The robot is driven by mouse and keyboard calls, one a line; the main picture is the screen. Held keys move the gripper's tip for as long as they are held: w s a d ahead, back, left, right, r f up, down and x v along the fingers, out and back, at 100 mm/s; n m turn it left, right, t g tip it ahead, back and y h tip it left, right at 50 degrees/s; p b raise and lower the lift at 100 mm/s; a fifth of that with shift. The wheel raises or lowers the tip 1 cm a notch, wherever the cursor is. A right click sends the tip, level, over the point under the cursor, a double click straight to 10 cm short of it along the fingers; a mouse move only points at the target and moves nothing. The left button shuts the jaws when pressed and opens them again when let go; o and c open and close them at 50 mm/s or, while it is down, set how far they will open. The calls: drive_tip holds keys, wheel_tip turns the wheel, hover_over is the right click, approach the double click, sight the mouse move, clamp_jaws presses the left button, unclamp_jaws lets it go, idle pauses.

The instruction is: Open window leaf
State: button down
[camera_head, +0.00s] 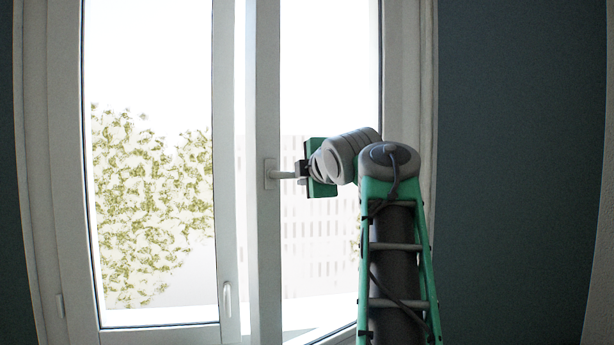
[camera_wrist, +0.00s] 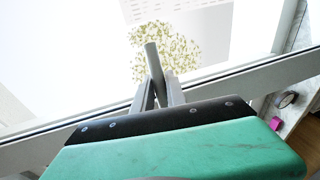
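The window has a left leaf (camera_head: 226,130) and a right leaf (camera_head: 267,110), both with pale frames and glass. The right leaf stands ajar, with a bright strip between its upright and the left leaf's. A grey lever handle (camera_head: 284,175) sticks out sideways from its plate on the right leaf. My gripper (camera_head: 299,170) is at the handle's free end, reaching in from the right. In the wrist view, the handle (camera_wrist: 154,60) runs between the fingertips of my gripper (camera_wrist: 158,84), which look closed on it. The exact finger contact is small in view.
A smaller handle (camera_head: 227,299) sits low on the left leaf. A dark teal wall (camera_head: 520,150) lies right of the window. My arm stands in front of the right leaf's glass. In the wrist view, small objects (camera_wrist: 287,99) lie near the right edge.

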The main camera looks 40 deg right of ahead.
drive_tip(key=c, duration=1.6)
unclamp_jaws()
drive_tip(key=shift+s+a+r, duration=0.15)
drive_tip(key=shift+r, duration=0.05)
drive_tip(key=shift+o, duration=1.2)
drive_tip(key=shift+f, duration=0.1)
drive_tip(key=v, duration=0.7)
drive_tip(key=shift+s+b, duration=0.3)
drive_tip(key=shift+b, duration=0.15)
